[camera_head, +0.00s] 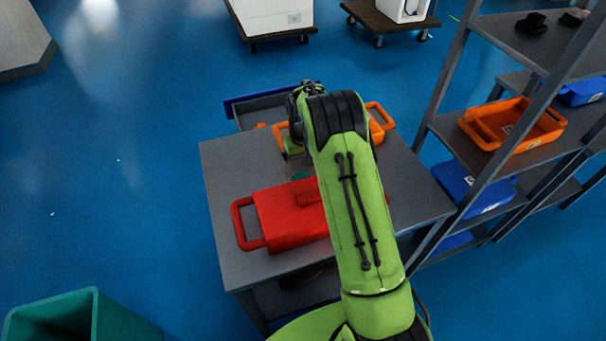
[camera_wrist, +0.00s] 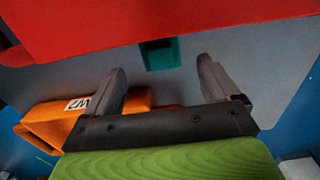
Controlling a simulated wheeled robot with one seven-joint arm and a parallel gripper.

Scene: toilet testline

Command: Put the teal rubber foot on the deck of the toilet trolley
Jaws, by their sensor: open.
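The teal rubber foot (camera_wrist: 160,54) lies on the grey table top (camera_wrist: 215,50), close beside the red toolbox (camera_wrist: 150,25) in the wrist view. In the head view only a sliver of teal (camera_head: 300,175) shows between the red toolbox and my arm. My gripper (camera_wrist: 162,72) is open and empty, its two fingers pointing toward the foot with a gap between. In the head view my arm largely hides the gripper. Two dark wheeled trolleys carrying white objects stand at the top, one in the middle (camera_head: 280,35) and one further right (camera_head: 372,18); I cannot tell which is the toilet trolley.
The red toolbox (camera_head: 290,213) fills the table's near part. An orange container (camera_head: 376,120) stands at the table's far side. A grey shelf rack (camera_head: 445,95) with orange and blue bins stands right. A green bin (camera_head: 95,318) is at lower left. Blue floor is clear on the left.

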